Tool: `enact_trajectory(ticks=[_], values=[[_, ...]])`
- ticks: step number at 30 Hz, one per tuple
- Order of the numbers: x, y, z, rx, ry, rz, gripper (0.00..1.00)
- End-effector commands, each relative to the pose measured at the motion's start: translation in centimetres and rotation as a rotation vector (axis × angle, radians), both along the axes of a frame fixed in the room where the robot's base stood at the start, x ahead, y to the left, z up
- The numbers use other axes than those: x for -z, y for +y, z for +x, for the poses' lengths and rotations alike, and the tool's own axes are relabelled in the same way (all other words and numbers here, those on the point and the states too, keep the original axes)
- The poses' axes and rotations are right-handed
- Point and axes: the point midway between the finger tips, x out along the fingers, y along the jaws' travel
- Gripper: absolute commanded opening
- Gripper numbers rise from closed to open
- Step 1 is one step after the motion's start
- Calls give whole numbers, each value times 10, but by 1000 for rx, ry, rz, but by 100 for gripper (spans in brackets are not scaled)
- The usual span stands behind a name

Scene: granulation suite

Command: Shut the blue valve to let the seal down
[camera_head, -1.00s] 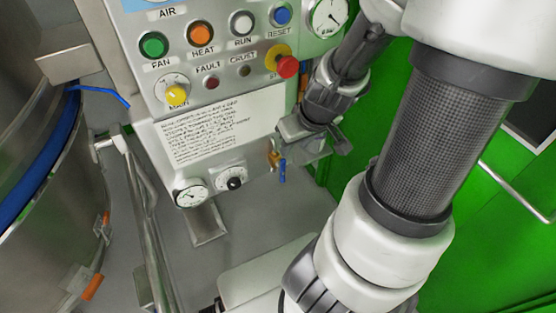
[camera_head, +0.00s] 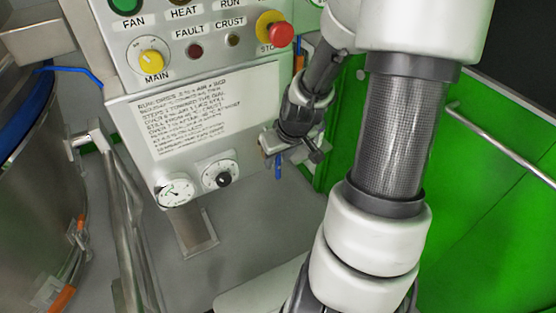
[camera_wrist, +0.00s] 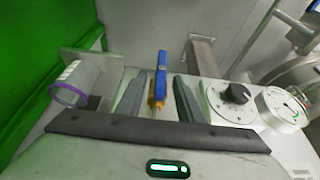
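The blue valve shows in the wrist view as a blue lever handle (camera_wrist: 161,82) on a small brass body (camera_wrist: 153,101). The lever stands upright in that picture. In the head view only a short piece of the blue handle (camera_head: 278,170) shows below my gripper (camera_head: 296,150), which hides most of the valve. In the wrist view my gripper (camera_wrist: 160,90) is open, with one dark finger on each side of the valve and a visible gap to each. Any contact deeper between the fingers cannot be told. The seal cannot be clearly identified.
The control panel (camera_head: 215,125) with buttons, a black knob (camera_head: 222,180) and a round gauge (camera_head: 175,192) is left of my gripper. A clear cylinder with a purple ring (camera_wrist: 68,95) is close left in the wrist view. A green wall (camera_head: 480,210) stands at right.

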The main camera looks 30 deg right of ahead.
Motion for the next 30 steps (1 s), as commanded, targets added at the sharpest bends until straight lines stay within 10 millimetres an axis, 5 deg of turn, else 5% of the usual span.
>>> enact_trajectory(ticks=[6,12,30], values=[[0,0,0,0,0,0,34],[0,0,0,0,0,0,0],[-6,-5,-1,7,6,128,0]])
